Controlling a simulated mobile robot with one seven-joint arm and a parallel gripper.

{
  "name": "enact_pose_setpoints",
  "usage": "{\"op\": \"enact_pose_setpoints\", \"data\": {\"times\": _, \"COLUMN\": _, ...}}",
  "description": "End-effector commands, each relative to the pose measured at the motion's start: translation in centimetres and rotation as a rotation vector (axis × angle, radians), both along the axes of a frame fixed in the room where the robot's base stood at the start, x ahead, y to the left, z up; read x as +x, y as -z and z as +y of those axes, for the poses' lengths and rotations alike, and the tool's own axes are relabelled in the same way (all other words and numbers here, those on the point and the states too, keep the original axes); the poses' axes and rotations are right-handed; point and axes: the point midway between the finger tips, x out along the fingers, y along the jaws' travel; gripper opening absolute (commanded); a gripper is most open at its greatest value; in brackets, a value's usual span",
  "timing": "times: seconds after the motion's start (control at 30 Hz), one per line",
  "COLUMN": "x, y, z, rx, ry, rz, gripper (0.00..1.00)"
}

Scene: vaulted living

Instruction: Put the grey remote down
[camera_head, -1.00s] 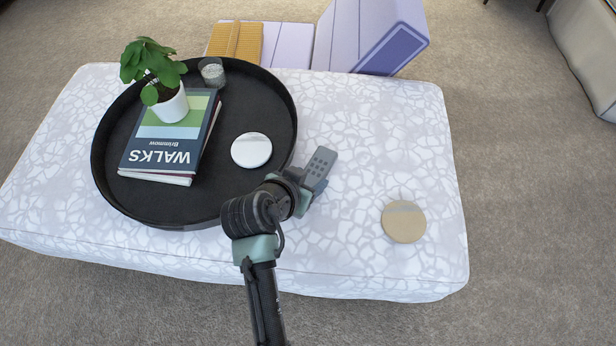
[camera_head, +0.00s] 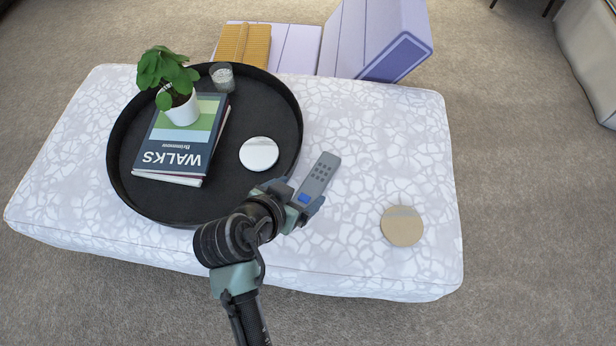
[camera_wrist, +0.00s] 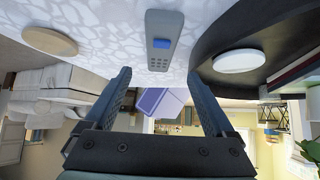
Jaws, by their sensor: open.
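The grey remote (camera_head: 319,174), with dark buttons and a blue patch, lies on the white patterned ottoman (camera_head: 385,150), just right of the black round tray. It also shows at the top middle of the wrist view (camera_wrist: 164,30), apparently flat on the cloth. My gripper (camera_head: 302,203) is at the remote's near end in the head view. In the wrist view my gripper (camera_wrist: 159,74) has its two fingers wide apart with nothing between them, and the remote lies beyond their tips. The gripper partly covers the remote's near end in the head view.
The black tray (camera_head: 150,205) holds a potted plant (camera_head: 178,90), books (camera_head: 165,155), a glass (camera_head: 222,76) and a white disc (camera_head: 259,153). A tan disc (camera_head: 403,226) lies on the right of the ottoman. Purple boxes (camera_head: 385,40) stand behind.

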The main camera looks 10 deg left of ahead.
Motion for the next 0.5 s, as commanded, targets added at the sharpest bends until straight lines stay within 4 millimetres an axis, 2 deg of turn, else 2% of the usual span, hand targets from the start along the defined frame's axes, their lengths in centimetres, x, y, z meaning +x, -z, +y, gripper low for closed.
{"op": "enact_pose_setpoints", "data": {"times": 0.03, "x": -0.7, "y": -1.2, "z": 0.2, "rx": 0.0, "ry": 0.0, "rz": 0.0, "gripper": 0.89}}
{"op": "enact_pose_setpoints", "data": {"times": 0.2, "x": -2.2, "y": -2.6, "z": 0.9, "rx": 0.0, "ry": 0.0, "rz": 0.0, "gripper": 0.89}}
{"op": "enact_pose_setpoints", "data": {"times": 0.5, "x": -2.8, "y": -2.9, "z": 1.1, "rx": -0.001, "ry": 0.002, "rz": 0.0, "gripper": 0.89}}
